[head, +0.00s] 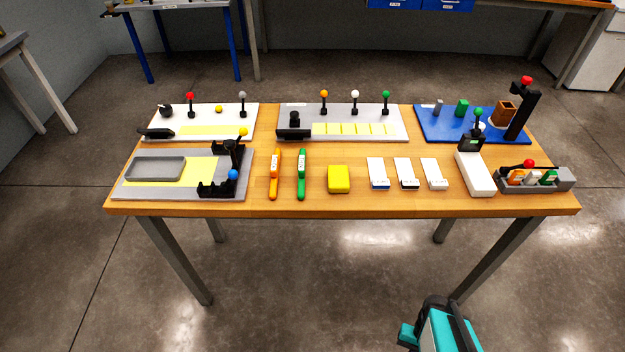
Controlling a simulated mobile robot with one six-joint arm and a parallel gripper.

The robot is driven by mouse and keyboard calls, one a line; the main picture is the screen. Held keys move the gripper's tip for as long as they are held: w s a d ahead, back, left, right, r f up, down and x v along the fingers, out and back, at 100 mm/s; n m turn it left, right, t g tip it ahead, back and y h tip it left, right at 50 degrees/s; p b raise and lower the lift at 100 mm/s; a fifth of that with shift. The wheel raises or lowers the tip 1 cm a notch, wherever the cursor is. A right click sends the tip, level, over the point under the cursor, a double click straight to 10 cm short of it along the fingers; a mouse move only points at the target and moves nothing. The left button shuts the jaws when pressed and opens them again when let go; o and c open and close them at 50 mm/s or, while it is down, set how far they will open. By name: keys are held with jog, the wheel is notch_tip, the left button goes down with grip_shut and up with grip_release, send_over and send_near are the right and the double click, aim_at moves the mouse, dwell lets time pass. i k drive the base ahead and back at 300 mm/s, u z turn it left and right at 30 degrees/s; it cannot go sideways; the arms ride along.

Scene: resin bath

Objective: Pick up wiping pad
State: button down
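A yellow block (339,179) that looks like the wiping pad lies flat near the front edge of the wooden table, about mid-width. It stands apart from its neighbours and nothing covers it. A teal and black part of my arm shows at the bottom edge of the head view, on the floor side of the table and well away from the block. My gripper's fingers cannot be made out in this view.
An orange tool (275,174) and a green tool (301,174) lie left of the block. White pieces (378,173) lie right of it. Fixture boards line the back, with a grey tray (155,168) at left and a grey holder (565,180) at right.

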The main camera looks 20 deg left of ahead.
aim_at(339, 180)
jog(key=z, duration=1.7)
jog(key=k, duration=0.1)
jog(key=u, duration=2.9)
jog(key=k, duration=0.9)
jog(key=z, duration=0.2)
jog(key=i, duration=0.65)
